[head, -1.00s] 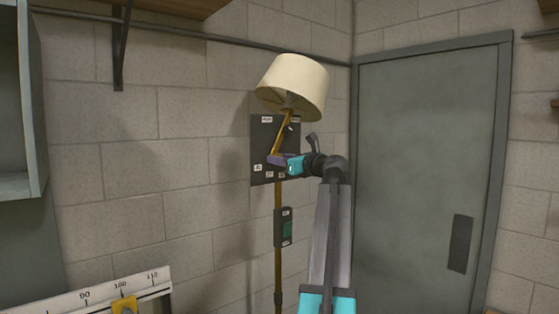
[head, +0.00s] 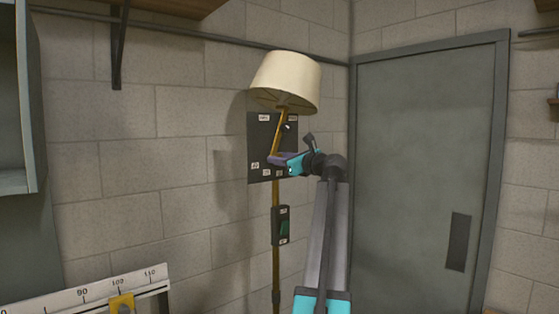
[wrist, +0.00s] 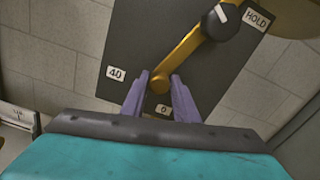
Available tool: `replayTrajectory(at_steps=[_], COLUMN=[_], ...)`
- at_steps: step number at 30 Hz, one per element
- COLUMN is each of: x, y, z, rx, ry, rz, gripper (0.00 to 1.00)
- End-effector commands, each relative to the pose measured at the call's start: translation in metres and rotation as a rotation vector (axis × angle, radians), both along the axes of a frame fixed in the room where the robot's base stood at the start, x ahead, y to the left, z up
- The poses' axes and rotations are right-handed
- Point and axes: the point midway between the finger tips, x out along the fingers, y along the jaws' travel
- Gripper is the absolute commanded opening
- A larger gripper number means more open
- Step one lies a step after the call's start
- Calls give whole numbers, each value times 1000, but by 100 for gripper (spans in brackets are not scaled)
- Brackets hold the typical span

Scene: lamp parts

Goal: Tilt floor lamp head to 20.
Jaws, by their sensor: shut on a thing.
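The floor lamp's cream shade (head: 286,80) tops a gold arm (head: 278,135), which leans slightly right at its top in the head view. Behind the arm is a dark panel (head: 258,140) with small white labels. In the wrist view, the gold arm (wrist: 184,56) runs from a black knob (wrist: 222,22) near the HOLD label (wrist: 257,19) down to its lower end, between the 40 label (wrist: 116,74) and 0 label (wrist: 164,109). My gripper (wrist: 160,77) has its purple fingers shut on this lower end; it also shows in the head view (head: 279,158).
A dark box with a green switch (head: 282,226) is on the lamp pole (head: 276,268) below. A grey door (head: 425,150) stands at right. A numbered ruler with a yellow slider (head: 121,302) is at lower left. A wall shelf bracket (head: 119,50) is upper left.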

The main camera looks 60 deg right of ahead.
Motion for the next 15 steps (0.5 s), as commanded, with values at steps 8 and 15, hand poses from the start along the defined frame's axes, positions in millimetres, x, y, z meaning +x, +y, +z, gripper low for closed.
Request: replayTrajectory(at_steps=[8,15], x=[-3,-5], y=[-1,-2], z=[2,1], rx=[-2,-1], ry=[-1,-2], rz=[0,-3], gripper=[40,40])
